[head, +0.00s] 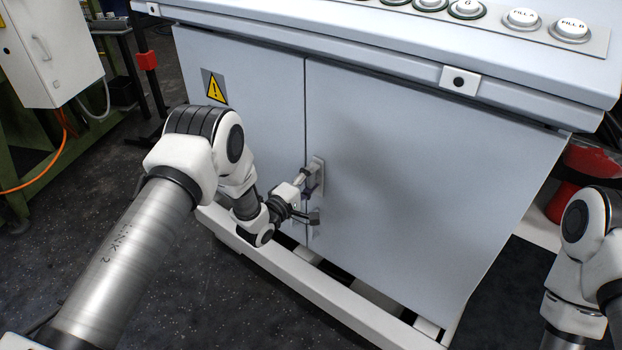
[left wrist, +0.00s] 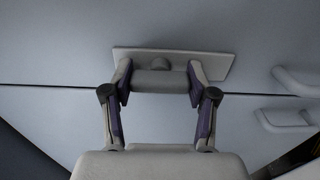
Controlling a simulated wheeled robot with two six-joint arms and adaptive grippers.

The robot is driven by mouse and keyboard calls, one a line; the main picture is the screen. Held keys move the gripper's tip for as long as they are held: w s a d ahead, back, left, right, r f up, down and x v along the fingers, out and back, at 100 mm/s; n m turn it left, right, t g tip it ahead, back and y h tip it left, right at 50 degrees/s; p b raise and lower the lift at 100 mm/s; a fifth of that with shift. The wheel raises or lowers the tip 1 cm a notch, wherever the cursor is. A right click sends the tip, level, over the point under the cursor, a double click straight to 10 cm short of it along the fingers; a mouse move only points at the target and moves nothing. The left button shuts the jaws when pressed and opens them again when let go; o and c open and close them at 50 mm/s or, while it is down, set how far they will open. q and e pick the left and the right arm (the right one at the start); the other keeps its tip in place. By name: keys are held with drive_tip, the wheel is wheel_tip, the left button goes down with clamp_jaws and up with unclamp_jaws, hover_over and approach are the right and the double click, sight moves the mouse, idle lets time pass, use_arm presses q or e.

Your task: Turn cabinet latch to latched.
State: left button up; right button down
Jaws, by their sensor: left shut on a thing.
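The grey cabinet (head: 410,180) has two doors that meet at a vertical seam. The cabinet latch (head: 317,163), a small grey handle on a plate, sits at the seam. In the left wrist view the latch (left wrist: 160,80) shows as a rounded bar in front of its plate (left wrist: 215,64). My left gripper (head: 305,183) is at the latch. In the left wrist view its two fingers (left wrist: 160,88) stand at either end of the bar and are shut on it. My right gripper is out of view; only part of my right arm shows at the right edge.
Other grey fittings (head: 315,216) sit low on the door close to my left gripper. A counter with push buttons (head: 520,18) overhangs the doors. A white base rail (head: 310,280) runs below. Dark floor (head: 170,290) is open at the left.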

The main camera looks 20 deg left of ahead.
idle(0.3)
use_arm(q)
drive_tip(key=o, duration=1.2)
drive_tip(key=shift+c, duration=0.2)
drive_tip(key=v, duration=1.2)
